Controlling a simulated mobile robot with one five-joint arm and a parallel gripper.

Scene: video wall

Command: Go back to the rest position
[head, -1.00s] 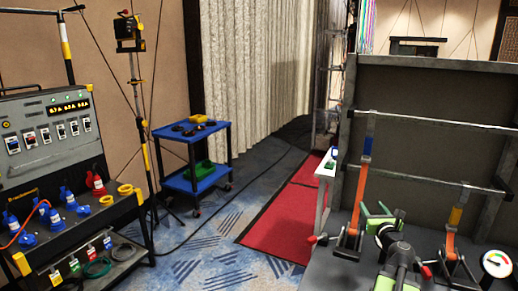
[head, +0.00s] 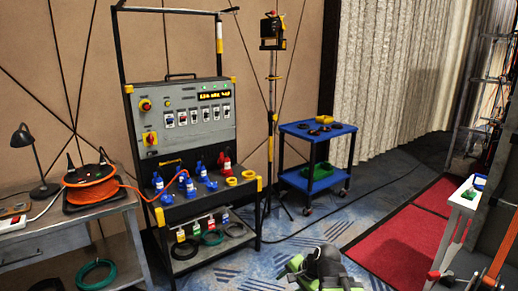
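My arm shows at the bottom edge, right of the middle, as a black and green shape (head: 325,266) seen from behind and above, over the patterned blue carpet. Its lower part is cut off by the frame. The fingertips cannot be made out, so I cannot see whether the gripper is open or holds anything. Nothing is seen touching it.
A power distribution rack (head: 185,112) with blue and red plugs stands left of centre. A workbench (head: 60,238) with an orange cable reel (head: 92,188) is at far left. A blue cart (head: 318,130) stands behind. A red mat (head: 405,245) and white-topped stand (head: 467,193) are right.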

